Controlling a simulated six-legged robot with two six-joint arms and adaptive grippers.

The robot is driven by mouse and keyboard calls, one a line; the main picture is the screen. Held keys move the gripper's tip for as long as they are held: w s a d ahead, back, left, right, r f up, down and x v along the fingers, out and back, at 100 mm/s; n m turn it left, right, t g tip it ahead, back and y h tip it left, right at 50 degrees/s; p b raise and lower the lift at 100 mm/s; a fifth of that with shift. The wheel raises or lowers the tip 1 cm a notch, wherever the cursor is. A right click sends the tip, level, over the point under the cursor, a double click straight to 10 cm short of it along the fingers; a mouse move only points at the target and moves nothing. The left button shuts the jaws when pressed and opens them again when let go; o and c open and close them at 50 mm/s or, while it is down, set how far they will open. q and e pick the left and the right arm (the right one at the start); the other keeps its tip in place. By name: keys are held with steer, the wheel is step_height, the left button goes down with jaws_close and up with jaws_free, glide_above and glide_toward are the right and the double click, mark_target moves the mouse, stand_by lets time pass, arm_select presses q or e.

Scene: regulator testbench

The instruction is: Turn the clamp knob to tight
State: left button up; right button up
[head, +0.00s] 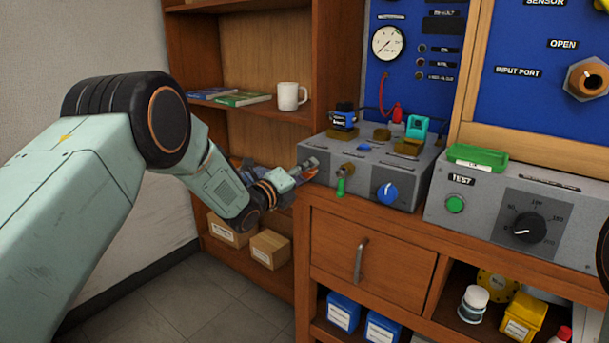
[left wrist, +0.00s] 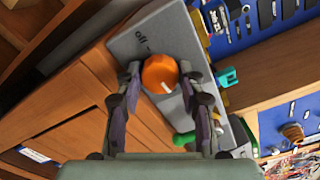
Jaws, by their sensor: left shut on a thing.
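My left gripper (head: 308,172) is at the left end of the front of a grey control box (head: 420,172) on the wooden bench. In the left wrist view its two fingers stand on either side of an orange knob (left wrist: 160,73) and are shut on it. The knob has a white pointer line, which slants toward the lower right in that view. The word "off" is printed on the panel beside it. My right gripper is not in view.
Close right of my gripper are a green lever (head: 341,186) and a blue knob (head: 386,193) on the same panel. A grey test box (head: 480,212) stands farther right. A shelf with a white mug (head: 290,97) is behind my left arm.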

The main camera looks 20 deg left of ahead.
arm_select(q)
steer(key=shift+m, duration=0.7)
steer(key=o, duration=0.9)
steer(key=shift+s, duration=0.1)
steer(key=v, duration=1.2)
